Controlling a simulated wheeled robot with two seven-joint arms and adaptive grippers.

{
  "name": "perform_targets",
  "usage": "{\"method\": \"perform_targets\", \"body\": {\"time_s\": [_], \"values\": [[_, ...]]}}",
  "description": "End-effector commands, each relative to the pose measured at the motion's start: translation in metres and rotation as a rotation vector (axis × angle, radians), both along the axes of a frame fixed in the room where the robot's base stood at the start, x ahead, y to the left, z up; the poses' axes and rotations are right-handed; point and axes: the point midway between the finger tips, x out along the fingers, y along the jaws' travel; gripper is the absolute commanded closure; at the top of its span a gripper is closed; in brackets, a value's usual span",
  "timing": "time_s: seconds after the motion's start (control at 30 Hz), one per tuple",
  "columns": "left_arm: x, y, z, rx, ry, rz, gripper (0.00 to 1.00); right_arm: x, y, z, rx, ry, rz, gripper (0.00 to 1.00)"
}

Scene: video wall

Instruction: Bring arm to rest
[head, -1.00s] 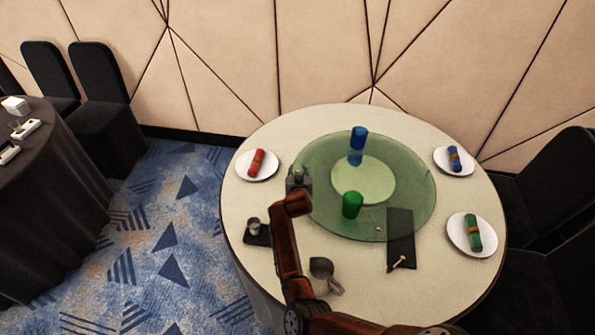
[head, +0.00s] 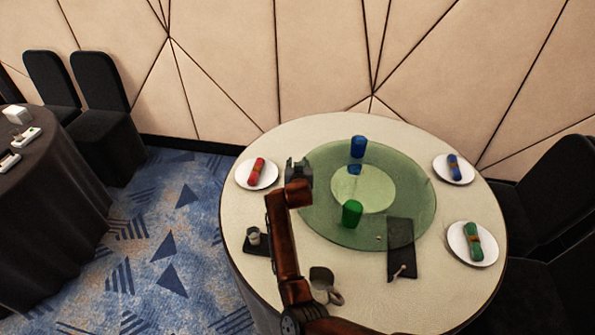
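My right arm reaches up over the round table (head: 385,300) from the lower edge of the head view. Its gripper (head: 297,168) is at the left rim of the green glass turntable (head: 415,200), to the right of the plate with the red napkin. Its fingers are small and dark, and I cannot tell whether they are open or shut. I see nothing clearly held in it. My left gripper is not in view.
On the turntable stand a blue glass (head: 358,146) and a green glass (head: 351,213). Plates with a red napkin (head: 257,166), a blue napkin (head: 454,166) and a green napkin (head: 473,241) lie around it.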

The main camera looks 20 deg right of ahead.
Motion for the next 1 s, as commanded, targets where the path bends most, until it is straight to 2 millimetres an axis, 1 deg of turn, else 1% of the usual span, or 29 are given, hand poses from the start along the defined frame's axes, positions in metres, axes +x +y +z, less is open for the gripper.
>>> {"method": "perform_targets", "body": {"time_s": [0.13,0.57,0.63,0.67,0.73,0.9,1.0], "values": [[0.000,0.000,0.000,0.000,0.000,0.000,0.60,0.000,0.000,0.006,0.000,0.002,0.001,0.70],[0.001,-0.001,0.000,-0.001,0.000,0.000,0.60,0.000,0.000,0.006,0.000,0.001,0.000,0.70],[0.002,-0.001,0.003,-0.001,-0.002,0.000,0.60,0.000,0.000,0.010,0.000,0.000,0.001,0.70],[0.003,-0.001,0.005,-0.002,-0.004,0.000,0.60,-0.001,0.000,0.015,0.000,-0.002,0.001,0.70],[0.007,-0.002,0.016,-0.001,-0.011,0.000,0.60,-0.001,0.000,0.031,0.000,-0.010,0.001,0.70],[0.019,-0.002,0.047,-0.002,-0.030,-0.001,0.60,-0.003,0.000,0.077,0.000,-0.028,0.001,0.70],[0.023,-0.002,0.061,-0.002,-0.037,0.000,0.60,-0.004,0.000,0.096,0.000,-0.034,0.001,0.70]]}}
